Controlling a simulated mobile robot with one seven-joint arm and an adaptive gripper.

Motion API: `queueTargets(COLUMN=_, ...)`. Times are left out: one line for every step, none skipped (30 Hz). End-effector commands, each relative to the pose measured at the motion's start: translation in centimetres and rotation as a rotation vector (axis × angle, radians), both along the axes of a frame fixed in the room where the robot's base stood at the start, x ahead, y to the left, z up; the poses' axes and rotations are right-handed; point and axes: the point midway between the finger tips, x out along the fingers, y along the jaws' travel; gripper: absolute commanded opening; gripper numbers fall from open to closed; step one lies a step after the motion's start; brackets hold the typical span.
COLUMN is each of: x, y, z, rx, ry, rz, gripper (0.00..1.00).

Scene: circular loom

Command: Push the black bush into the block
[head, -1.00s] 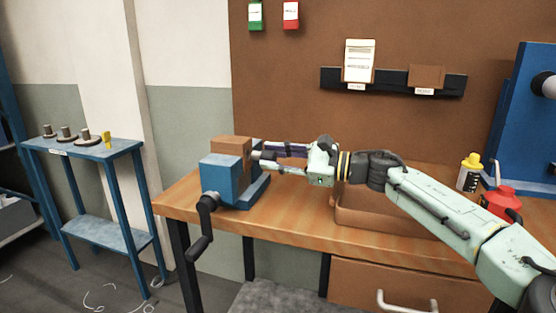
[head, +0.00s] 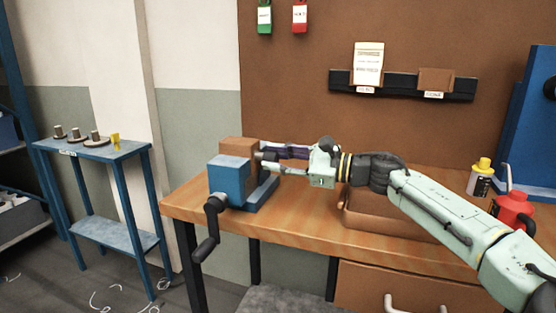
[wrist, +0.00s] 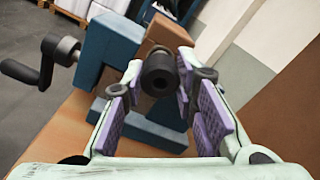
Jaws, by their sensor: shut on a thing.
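The brown block (head: 238,147) sits clamped in the blue vise (head: 229,179) at the left end of the wooden workbench. In the wrist view, the block (wrist: 167,33) lies beyond the bush, beside the blue jaw (wrist: 108,45). The black bush (wrist: 158,73) is a short round piece with a hole, held between my finger pads. My gripper (head: 266,159) is shut on it, reaching in from the right at the block's right face. In the wrist view, the bush's far end is hidden, so I cannot tell whether it touches or enters the block.
The vise's black crank handle (head: 210,225) hangs over the bench's front edge. A brown tray (head: 385,222) stands on the bench below my arm. A red can (head: 514,211) and a yellow-capped bottle (head: 481,176) stand at right. A blue stand (head: 93,149) is at far left.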

Motion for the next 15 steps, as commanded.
queueTargets(x=0.0, y=0.1, z=0.0, rx=0.001, ry=0.0, rz=0.0, gripper=0.0)
queueTargets(x=0.1, y=0.2, z=0.0, rx=0.001, ry=0.0, rz=0.0, gripper=0.0)
queueTargets(x=0.1, y=0.3, z=-0.1, rx=0.001, ry=0.0, rz=0.0, gripper=0.0)
queueTargets(x=0.1, y=0.4, z=-0.1, rx=0.001, ry=0.0, rz=0.0, gripper=0.0)
queueTargets(x=0.2, y=0.5, z=-0.1, rx=0.001, ry=0.0, rz=0.0, gripper=0.0)
queueTargets(x=0.2, y=0.6, z=-0.1, rx=0.001, ry=0.001, rz=0.0, gripper=0.0)
queueTargets(x=0.2, y=0.7, z=-0.1, rx=0.001, ry=0.001, rz=0.0, gripper=0.0)
queueTargets(x=0.3, y=0.8, z=0.0, rx=0.001, ry=0.001, rz=0.0, gripper=0.0)
queueTargets(x=0.3, y=0.9, z=0.0, rx=0.002, ry=0.001, rz=0.0, gripper=0.0)
queueTargets(x=0.3, y=1.0, z=0.0, rx=0.002, ry=0.001, rz=0.0, gripper=0.0)
queueTargets(x=0.4, y=1.1, z=0.0, rx=0.001, ry=0.0, rz=0.0, gripper=0.0)
queueTargets(x=0.4, y=1.2, z=0.0, rx=0.001, ry=0.0, rz=0.0, gripper=0.0)
queueTargets(x=0.4, y=1.3, z=0.0, rx=0.001, ry=0.0, rz=0.0, gripper=0.0)
queueTargets(x=0.4, y=1.3, z=0.0, rx=0.001, ry=-0.001, rz=0.0, gripper=0.0)
queueTargets(x=0.5, y=1.5, z=0.0, rx=0.001, ry=-0.001, rz=0.0, gripper=0.0)
